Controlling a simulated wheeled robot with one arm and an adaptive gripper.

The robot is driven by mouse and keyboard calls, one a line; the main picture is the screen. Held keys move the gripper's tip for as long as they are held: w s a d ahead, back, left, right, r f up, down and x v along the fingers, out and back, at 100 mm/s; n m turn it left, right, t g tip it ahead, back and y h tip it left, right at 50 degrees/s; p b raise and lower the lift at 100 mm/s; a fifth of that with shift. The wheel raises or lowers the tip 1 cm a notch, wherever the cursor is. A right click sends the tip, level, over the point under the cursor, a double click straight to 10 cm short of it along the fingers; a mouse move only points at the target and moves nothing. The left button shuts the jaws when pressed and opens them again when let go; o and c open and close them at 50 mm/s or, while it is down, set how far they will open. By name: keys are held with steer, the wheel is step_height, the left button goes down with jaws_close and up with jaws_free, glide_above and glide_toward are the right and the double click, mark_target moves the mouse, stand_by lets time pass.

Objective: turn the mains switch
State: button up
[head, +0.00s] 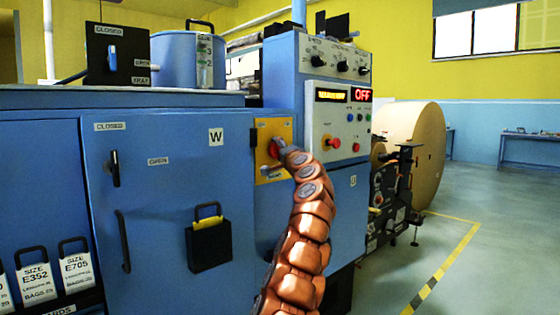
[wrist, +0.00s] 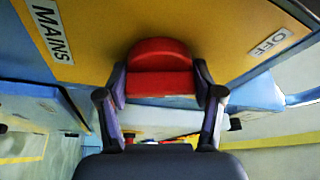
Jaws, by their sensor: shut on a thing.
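The mains switch is a red handle (head: 273,149) on a yellow plate (head: 264,131) on the front of the blue machine. In the wrist view the red handle (wrist: 160,66) sits between the two fingers of my gripper (wrist: 160,85), which is shut on it. A MAINS label (wrist: 50,30) is at the upper left of the plate and an OFF label (wrist: 268,42) at the right. In the head view my gripper (head: 277,147) and orange-brown arm partly cover the plate. A red display (head: 363,95) on the control panel reads OFF.
The control panel (head: 325,120) with knobs and buttons, including a red one, stands just right of the switch. A large kraft roll (head: 425,150) is at right, with open floor beyond.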

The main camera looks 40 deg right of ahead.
steer(key=shift+f+n+t+y+b, duration=0.1)
steer(key=shift+n+t+y+b, duration=0.3)
steer(key=shift+n, duration=0.75)
steer(key=shift+f+n+t+y+b, duration=0.1)
steer(key=shift+n+t+b, duration=0.5)
steer(key=shift+n, duration=0.55)
steer(key=shift+r, duration=0.1)
steer(key=shift+r+n, duration=0.15)
steer(key=shift+n, duration=0.25)
steer(key=o, duration=1.1)
steer(key=shift+o, duration=0.2)
steer(key=shift+s, duration=0.1)
steer(key=v, duration=0.7)
steer(key=shift+s+a, duration=0.1)
